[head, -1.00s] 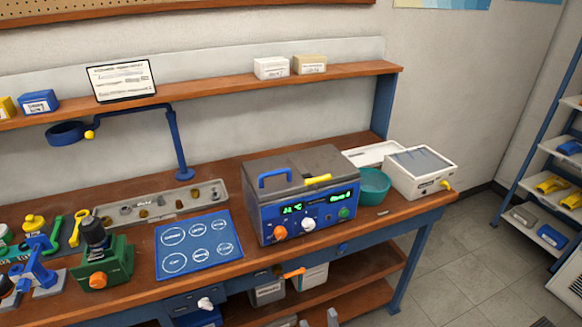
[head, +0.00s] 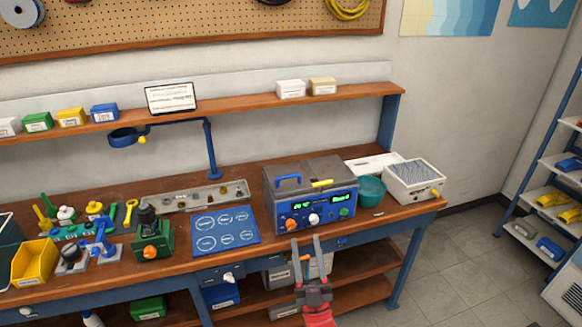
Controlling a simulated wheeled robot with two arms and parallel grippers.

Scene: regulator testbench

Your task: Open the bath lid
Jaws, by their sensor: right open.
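The bath (head: 318,216) is a grey box with a blue front panel, green displays and knobs, standing on the right part of the bench. Its grey lid (head: 312,172) lies closed on top, with a blue handle (head: 288,179) at the left and a yellow piece (head: 322,184) near the front edge. My right gripper (head: 305,249) is open and empty. It points up in front of the bench's front edge, below the bath in the picture and apart from it. My left gripper is not in view.
A teal bowl (head: 371,191) and a white box (head: 413,181) stand right of the bath. A blue mat (head: 224,231) and a parts tray (head: 195,197) lie to its left. A shelf (head: 250,101) runs behind, with a blue lamp arm (head: 211,150) below it.

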